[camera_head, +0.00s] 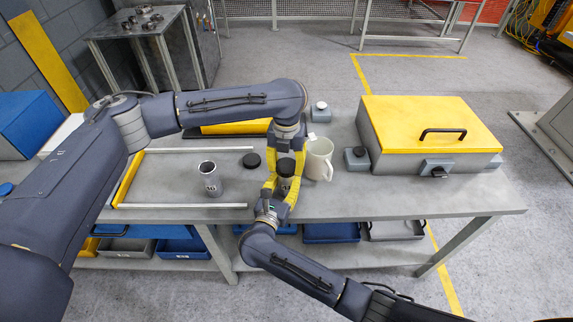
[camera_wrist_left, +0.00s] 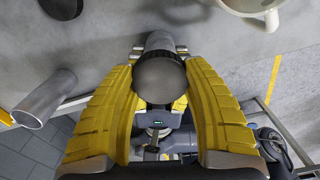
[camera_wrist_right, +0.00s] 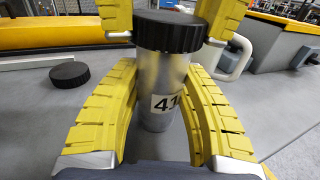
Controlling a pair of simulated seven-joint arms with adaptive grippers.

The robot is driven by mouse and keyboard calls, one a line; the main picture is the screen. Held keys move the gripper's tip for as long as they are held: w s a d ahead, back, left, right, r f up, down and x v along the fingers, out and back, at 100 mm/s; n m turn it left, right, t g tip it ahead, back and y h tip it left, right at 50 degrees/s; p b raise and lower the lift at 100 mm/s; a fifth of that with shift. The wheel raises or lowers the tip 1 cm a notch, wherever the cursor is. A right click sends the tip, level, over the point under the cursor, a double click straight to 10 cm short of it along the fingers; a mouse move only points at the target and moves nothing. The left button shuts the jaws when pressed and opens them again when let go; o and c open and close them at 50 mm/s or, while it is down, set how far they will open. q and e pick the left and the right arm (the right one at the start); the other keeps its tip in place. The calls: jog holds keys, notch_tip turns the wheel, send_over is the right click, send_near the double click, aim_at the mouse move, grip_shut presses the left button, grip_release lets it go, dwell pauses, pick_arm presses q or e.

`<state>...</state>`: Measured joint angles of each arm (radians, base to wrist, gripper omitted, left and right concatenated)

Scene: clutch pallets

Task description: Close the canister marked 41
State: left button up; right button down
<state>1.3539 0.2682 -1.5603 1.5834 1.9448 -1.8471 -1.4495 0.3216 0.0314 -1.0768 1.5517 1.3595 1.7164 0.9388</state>
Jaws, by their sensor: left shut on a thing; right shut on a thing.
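The canister marked 41 (camera_wrist_right: 165,103) is a silver cylinder with a black lid (camera_wrist_right: 168,31) on its top. It stands upright, and the lid looks level with no gap visible. My right gripper (camera_wrist_right: 160,125) is shut around the canister's body from the near side. My left gripper (camera_wrist_left: 160,85) comes from above and is shut on the black lid, which also shows in the left wrist view (camera_wrist_left: 160,77). In the head view (camera_head: 284,185) the canister is largely hidden between my yellow fingers. The lid's thread is hidden.
An open canister (camera_head: 209,182) with another number stands to the left. A loose black lid (camera_head: 251,160) lies between it and my grippers. A white mug (camera_head: 318,160) is close on the right. A yellow-topped case (camera_head: 430,125) and a grey block with a knob (camera_head: 357,158) stand farther right.

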pick_arm(q)
jog(key=m, duration=0.7)
jog(key=shift+m, duration=0.4)
jog(key=m, duration=0.6)
jog(key=shift+m, duration=0.4)
jog(key=o, duration=1)
notch_tip(320, 180, up, 12)
pick_arm(e)
jog(key=c, duration=0.8)
grip_release()
